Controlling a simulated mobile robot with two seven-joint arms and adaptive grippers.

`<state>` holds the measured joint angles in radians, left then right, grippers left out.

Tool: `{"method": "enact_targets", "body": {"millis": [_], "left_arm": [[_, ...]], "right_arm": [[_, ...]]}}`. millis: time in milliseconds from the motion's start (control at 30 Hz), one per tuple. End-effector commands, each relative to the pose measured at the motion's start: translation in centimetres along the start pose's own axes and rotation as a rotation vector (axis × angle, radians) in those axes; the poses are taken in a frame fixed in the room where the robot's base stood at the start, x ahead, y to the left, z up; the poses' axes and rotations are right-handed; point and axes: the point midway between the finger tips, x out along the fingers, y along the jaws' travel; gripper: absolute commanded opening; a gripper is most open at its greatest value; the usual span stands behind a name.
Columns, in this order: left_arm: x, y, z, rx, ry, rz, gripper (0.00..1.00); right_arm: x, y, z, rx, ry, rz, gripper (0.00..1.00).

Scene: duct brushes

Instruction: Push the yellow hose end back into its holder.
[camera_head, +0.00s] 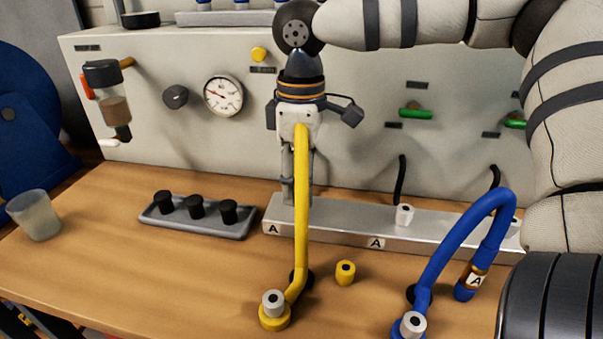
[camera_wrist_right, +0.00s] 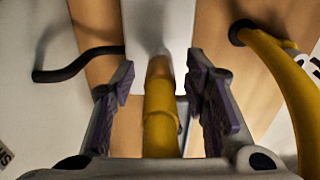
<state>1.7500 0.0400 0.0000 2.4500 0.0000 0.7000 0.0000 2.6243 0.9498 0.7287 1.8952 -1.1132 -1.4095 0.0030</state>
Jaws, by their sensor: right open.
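The yellow hose (camera_head: 301,220) rises from the table and arches up to my right gripper (camera_head: 297,192), which points down over the metal rail (camera_head: 345,230) marked A. In the right wrist view, the yellow hose end (camera_wrist_right: 160,125) with its brass-coloured tip (camera_wrist_right: 160,68) lies between the two purple-padded fingers of the gripper (camera_wrist_right: 162,88). The fingers stand open, with a gap on each side of the hose end. The holder's opening for this end cannot be made out; hose and gripper cover that part in the head view. My left gripper is not in view.
A blue hose (camera_head: 455,237) arches at right, with its labelled end low before the rail. A yellow collar (camera_head: 345,272) stands in front of the rail. A grey tray (camera_head: 195,223) with black caps and a cup (camera_head: 35,215) are at left. The panel (camera_head: 350,110) stands behind.

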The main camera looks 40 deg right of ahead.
Motion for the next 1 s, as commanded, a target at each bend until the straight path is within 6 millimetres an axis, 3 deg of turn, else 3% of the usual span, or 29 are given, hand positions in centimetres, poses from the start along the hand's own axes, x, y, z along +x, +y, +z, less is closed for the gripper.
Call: {"method": "enact_targets", "body": {"millis": [600, 800, 1000], "left_arm": [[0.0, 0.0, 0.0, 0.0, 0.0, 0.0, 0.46], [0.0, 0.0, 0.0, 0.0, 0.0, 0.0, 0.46], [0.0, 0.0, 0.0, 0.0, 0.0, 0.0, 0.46]], "right_arm": [[-0.02, 0.01, 0.01, -0.001, 0.0, 0.001, 0.42], [-0.02, 0.01, 0.01, 0.0, 0.0, 0.001, 0.0], [-0.11, 0.01, -0.01, 0.0, 0.001, 0.001, 0.0]]}}
